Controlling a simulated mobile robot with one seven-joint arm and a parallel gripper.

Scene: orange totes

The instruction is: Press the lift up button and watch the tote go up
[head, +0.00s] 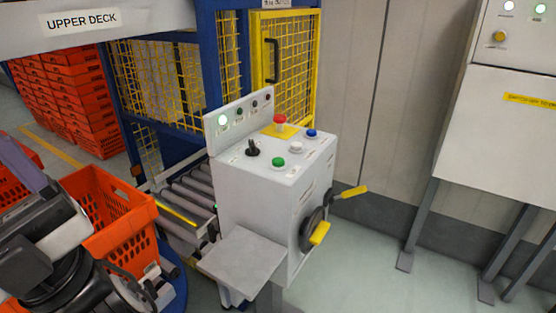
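A white control console (255,195) stands mid-view. Its sloped top carries a green button (278,162), a white button (296,147), a blue button (311,133), a red mushroom button (280,119) on a yellow base and a black selector knob (252,148). I cannot read which is lift up. A raised back panel has a bright lamp (223,120) and several dim ones. An orange tote (140,235) sits left of the console, partly behind my arm. My arm is at lower left, clear of the buttons; no gripper fingers can be made out.
A roller conveyor (187,203) runs behind the console toward a blue frame with yellow mesh (160,80). A handwheel with yellow grips (320,233) juts from the console's right side. A grey shelf (240,262) sticks out in front.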

